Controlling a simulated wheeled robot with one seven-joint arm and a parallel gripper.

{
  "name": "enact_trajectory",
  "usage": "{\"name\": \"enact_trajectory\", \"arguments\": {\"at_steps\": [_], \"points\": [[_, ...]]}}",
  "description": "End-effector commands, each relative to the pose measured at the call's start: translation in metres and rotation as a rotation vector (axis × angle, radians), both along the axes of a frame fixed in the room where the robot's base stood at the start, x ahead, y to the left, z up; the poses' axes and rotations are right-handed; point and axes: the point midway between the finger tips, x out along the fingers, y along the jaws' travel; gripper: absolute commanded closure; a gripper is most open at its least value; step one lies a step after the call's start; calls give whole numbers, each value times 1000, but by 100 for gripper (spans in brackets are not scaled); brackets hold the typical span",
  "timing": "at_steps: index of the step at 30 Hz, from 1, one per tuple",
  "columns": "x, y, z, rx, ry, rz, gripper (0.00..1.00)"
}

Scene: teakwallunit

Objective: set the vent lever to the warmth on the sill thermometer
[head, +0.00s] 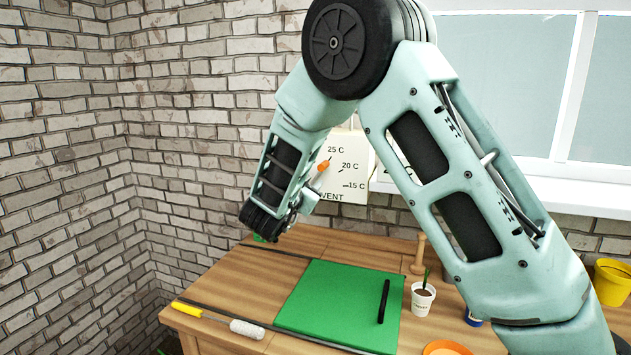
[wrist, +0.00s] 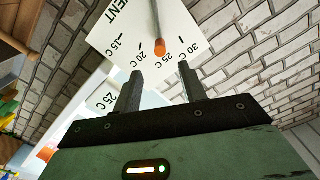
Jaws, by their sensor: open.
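The white vent panel (head: 355,155) is on the brick wall, partly behind my arm; it is marked VENT, 15 C, 20 C, 25 C and more. It also fills the top of the wrist view (wrist: 120,22), where 30 C shows too. The vent lever's orange tip (head: 323,165) is close to the 25 C mark; in the wrist view the lever tip (wrist: 160,46) lies just ahead of my fingers. My gripper (wrist: 161,70) is open and empty, its fingers apart below the tip. A white card (wrist: 105,100), possibly the sill thermometer, shows "25 C"; its reading is unclear.
A yellow pot (head: 612,282) is at right. The white window sill (head: 590,195) is behind my arm.

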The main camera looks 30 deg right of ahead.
Motion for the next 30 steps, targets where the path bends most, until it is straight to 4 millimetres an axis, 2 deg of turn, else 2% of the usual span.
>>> {"name": "enact_trajectory", "arguments": {"at_steps": [3, 10, 30], "points": [[-16, 21, -3, 1, -1, 4, 59], [-35, 44, -1, 0, 0, 0, 59], [-39, 49, 0, 0, 0, 0, 59]]}}
